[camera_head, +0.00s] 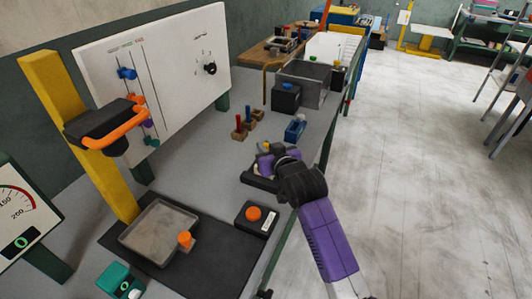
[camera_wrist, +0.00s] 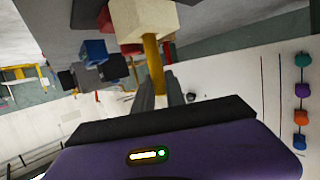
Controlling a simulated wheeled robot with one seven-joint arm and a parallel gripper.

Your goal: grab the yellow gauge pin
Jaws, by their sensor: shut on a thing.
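The yellow gauge pin (camera_wrist: 154,64) is between the two fingers of my gripper (camera_wrist: 160,88) in the wrist view. My gripper is shut on it. A cream block (camera_wrist: 146,20) is at the pin's far end, beyond the fingertips, and the pin appears joined to it. In the head view my gripper (camera_head: 267,155) is over the right part of the grey bench, and only a small yellow bit shows near it. The gripper's own body hides most of the pin there, so I cannot tell its height above the bench.
A red pin (camera_head: 238,122) and a darker pin on wooden blocks stand left of my gripper. A blue item (camera_head: 295,130) lies close behind it. A black box with an orange button (camera_head: 254,214) is in front. The white knob panel (camera_head: 165,65) stands at the left.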

